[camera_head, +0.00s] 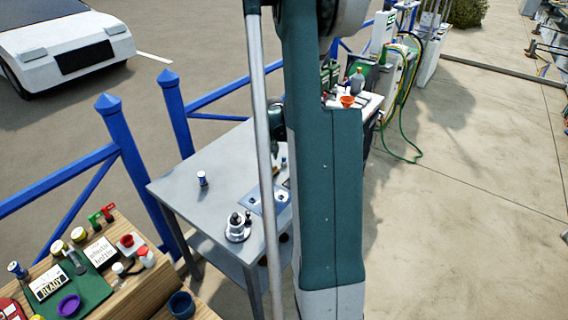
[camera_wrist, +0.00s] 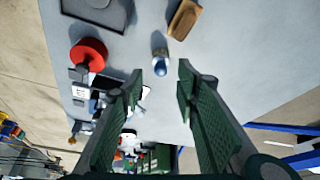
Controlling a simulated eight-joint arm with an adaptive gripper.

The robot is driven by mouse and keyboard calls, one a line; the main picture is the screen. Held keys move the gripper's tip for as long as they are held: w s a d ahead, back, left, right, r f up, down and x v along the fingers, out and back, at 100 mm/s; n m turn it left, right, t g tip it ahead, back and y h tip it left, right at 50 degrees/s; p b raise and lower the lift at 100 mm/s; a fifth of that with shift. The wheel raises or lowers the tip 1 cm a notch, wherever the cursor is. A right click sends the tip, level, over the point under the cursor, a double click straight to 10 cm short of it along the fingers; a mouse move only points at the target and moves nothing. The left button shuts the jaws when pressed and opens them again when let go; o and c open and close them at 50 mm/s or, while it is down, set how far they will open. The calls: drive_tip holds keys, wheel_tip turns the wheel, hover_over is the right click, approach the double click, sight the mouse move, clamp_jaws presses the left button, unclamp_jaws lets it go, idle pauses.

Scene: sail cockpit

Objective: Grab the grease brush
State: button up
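My gripper (camera_wrist: 158,77) is open, its two green fingers spread above the grey table (camera_wrist: 225,60), with nothing between the tips. A tan-brown block-like piece (camera_wrist: 184,20), possibly the grease brush, lies on the table beyond the fingertips at the top of the wrist view. I cannot make out bristles, so I cannot be sure. A small bottle or can with a blue end (camera_wrist: 160,62) stands just ahead of the gap between the fingertips. In the head view my arm hides most of the gripper and part of the grey table (camera_head: 195,215).
In the wrist view, a red round funnel-like thing (camera_wrist: 88,54) and a dark tray (camera_wrist: 97,12) lie to the left. In the head view, a can (camera_head: 202,179) and a metal part on a round base (camera_head: 238,228) stand on the table. A blue railing (camera_head: 128,150) runs behind it.

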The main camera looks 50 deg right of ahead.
sight(284, 157)
drive_tip(key=shift+f, duration=0.15)
drive_tip(key=shift+b+x, duration=0.35)
drive_tip(key=shift+x, duration=2.1)
drive_tip(key=shift+w, duration=0.1)
drive_tip(key=shift+c, duration=0.2)
drive_tip(key=c, duration=0.7)
